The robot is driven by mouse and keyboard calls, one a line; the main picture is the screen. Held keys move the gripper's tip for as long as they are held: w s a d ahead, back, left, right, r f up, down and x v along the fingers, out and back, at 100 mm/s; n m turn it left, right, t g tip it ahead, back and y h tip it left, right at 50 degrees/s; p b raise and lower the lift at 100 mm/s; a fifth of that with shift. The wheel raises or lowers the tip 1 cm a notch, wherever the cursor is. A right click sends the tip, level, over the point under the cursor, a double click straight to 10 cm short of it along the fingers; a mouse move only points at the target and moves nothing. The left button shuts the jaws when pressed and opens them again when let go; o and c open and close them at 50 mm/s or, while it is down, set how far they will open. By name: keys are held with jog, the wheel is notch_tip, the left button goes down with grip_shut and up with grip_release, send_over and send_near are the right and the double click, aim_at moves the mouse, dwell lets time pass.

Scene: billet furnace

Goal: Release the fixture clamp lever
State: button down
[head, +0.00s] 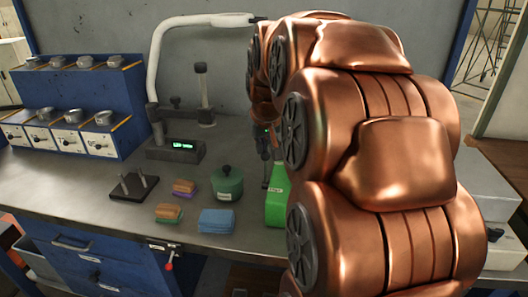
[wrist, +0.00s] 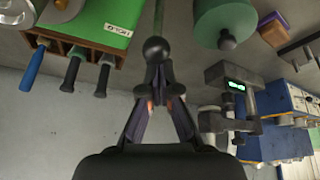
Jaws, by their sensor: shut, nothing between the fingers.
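My gripper (head: 264,145) is shut and points down over the bench, left of the green box, in the head view. In the wrist view its fingertips (wrist: 155,80) meet just short of a black ball knob (wrist: 154,48). The knob sits on a thin stem (wrist: 158,14) that runs to the top edge of the view. I take this knob and stem for the clamp lever. Whether the fingertips touch the knob cannot be told. In the head view my arm hides most of this area, and only a thin dark rod (head: 266,174) shows under the gripper.
A green-topped tool holder (head: 278,200) with several handles (wrist: 72,72) stands close by. A green lidded pot (head: 227,183), coloured blocks (head: 216,220), a black pin plate (head: 134,187) and a display unit (head: 177,151) occupy the bench. Bare bench lies at left (head: 60,180).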

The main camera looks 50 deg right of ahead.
jog(key=s+a+f+t+h+b, duration=0.1)
jog(key=s+a+t+h+b, duration=0.2)
jog(key=b, duration=0.4)
jog(key=shift+s+a+h+b, duration=0.35)
jog(key=shift+a+h, duration=0.25)
jog(key=shift+a, duration=0.65)
jog(key=shift+s+f, duration=0.1)
jog(key=shift+f, duration=0.15)
jog(key=shift+r, duration=0.1)
notch_tip(320, 180, up, 10)
jog(key=shift+r, duration=0.15)
dwell(0.3)
